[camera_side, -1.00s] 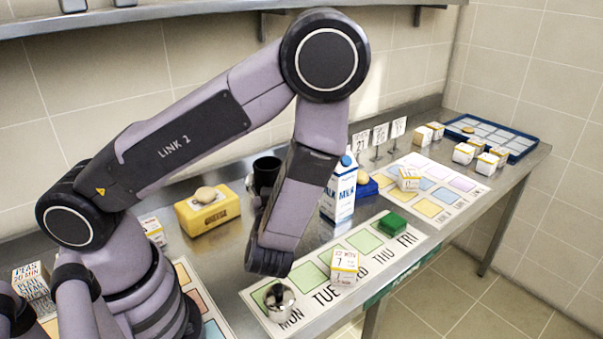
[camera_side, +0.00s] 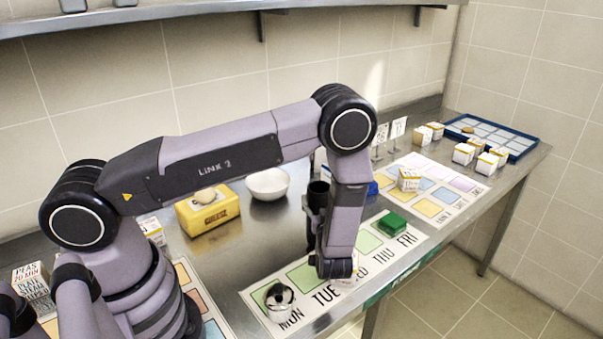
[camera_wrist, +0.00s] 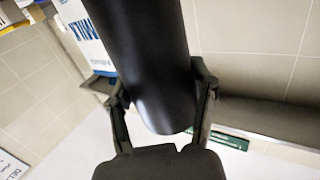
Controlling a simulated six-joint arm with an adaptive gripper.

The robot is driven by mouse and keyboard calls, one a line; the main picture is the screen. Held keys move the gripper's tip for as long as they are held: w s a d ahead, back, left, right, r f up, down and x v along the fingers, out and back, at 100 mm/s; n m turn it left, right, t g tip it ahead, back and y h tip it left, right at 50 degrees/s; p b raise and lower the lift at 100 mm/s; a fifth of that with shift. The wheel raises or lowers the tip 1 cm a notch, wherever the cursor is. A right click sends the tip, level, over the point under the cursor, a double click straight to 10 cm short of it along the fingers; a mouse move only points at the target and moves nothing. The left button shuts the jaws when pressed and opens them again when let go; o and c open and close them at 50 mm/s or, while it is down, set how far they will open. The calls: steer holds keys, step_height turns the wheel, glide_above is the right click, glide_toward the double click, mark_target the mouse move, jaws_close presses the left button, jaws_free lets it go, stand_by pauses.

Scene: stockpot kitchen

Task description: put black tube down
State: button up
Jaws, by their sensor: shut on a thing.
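The black tube (camera_side: 318,194) is upright behind my forearm in the side view; its lower part is partly hidden. In the wrist view the black tube (camera_wrist: 145,55) runs between the two fingers. My gripper (camera_wrist: 160,88) is shut on it, one finger on each side. In the side view the gripper is mostly hidden behind my wrist links, over the weekday mat (camera_side: 262,268) near TUE and WED. I cannot tell from these views how far the tube's bottom is from the surface.
A green block (camera_side: 391,224) lies near THU, and a shiny metal object (camera_side: 279,300) near MON. A white bowl (camera_side: 268,183) and a yellow box (camera_side: 207,212) stand at the back. Bare steel counter (camera_side: 235,240) lies left of my wrist.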

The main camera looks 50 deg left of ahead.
steer(key=shift+f, duration=0.8)
steer(key=shift+f, duration=0.15)
steer(key=o, duration=1.2)
